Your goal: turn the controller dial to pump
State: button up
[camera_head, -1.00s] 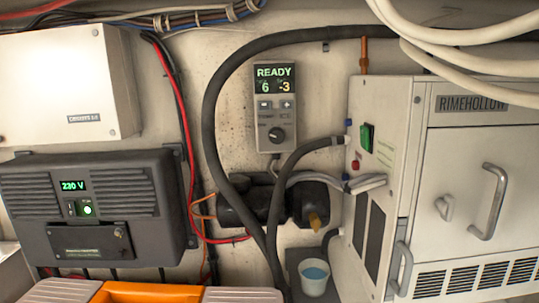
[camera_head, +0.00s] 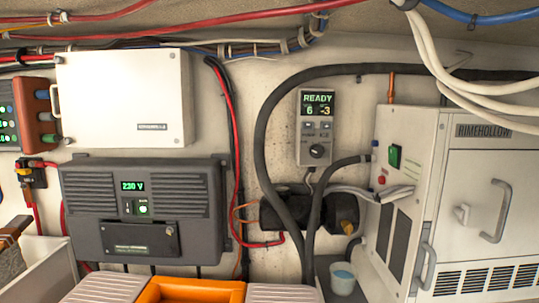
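The controller (camera_head: 316,127) is a small grey box on the back wall, right of centre. Its screen (camera_head: 318,104) reads READY with 6 and -3 in green and yellow. Two small buttons sit below the screen. The round black dial (camera_head: 317,151) is at the bottom of its face; its labels are too small to read. My gripper does not show in this view, and nothing touches the dial.
A black hose (camera_head: 262,150) arches around the controller. A dark 230 V unit (camera_head: 146,212) and a white box (camera_head: 124,98) are at left. The white RIMEHOLLOW cabinet (camera_head: 490,180) stands at right. A cup (camera_head: 342,278) and an orange-edged container (camera_head: 190,291) are below.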

aim_at(316, 150)
jog(key=u, duration=0.15)
jog(key=i, duration=1)
jog(key=z, duration=0.55)
